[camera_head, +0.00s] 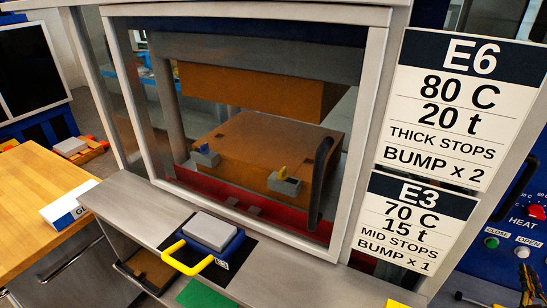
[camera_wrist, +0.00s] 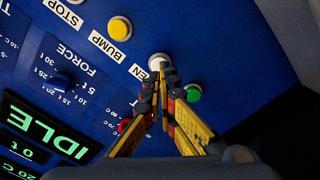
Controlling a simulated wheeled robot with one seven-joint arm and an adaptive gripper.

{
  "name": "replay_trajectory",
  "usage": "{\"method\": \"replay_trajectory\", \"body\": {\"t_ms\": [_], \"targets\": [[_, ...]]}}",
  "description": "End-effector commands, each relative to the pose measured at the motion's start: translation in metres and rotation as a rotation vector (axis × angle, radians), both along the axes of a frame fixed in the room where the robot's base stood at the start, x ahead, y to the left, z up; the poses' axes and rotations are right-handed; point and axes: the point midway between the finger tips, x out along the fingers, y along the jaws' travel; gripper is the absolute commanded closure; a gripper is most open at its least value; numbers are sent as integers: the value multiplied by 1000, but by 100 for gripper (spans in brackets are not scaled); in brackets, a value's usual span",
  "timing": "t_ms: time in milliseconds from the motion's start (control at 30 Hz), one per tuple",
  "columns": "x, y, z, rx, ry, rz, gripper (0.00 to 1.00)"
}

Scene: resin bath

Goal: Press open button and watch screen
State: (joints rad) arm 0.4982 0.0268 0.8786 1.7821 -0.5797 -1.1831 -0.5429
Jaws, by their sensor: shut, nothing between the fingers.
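The white open button (camera_wrist: 158,60) is at the middle of the wrist view, its label partly hidden by my gripper. My gripper (camera_wrist: 162,76) is shut and empty, its tips at the button's lower edge. I cannot tell whether they touch or press it. The open button (camera_head: 522,252) also shows in the head view, at the far right, with my gripper (camera_head: 529,275) just below it, partly cut off. The screen (camera_wrist: 45,140) is black and reads IDLE, 0t and 20 C in green, upside down in the wrist view.
A green close button (camera_wrist: 193,93) is close beside my fingers. A yellow bump button (camera_wrist: 119,28) and a force dial (camera_wrist: 62,82) are on the same blue panel. In the head view, the press window frame (camera_head: 372,100) and sign cards (camera_head: 455,105) stand left of the panel.

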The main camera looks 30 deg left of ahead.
Motion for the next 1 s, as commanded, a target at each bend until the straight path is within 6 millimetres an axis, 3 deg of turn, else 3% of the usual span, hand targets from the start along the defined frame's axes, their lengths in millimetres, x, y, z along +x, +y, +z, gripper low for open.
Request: {"method": "replay_trajectory", "body": {"t_ms": [267, 1000], "targets": [[1, 0, 0, 0, 0, 0, 100], [28, 1, 0, 0, -1, 1, 100]]}}
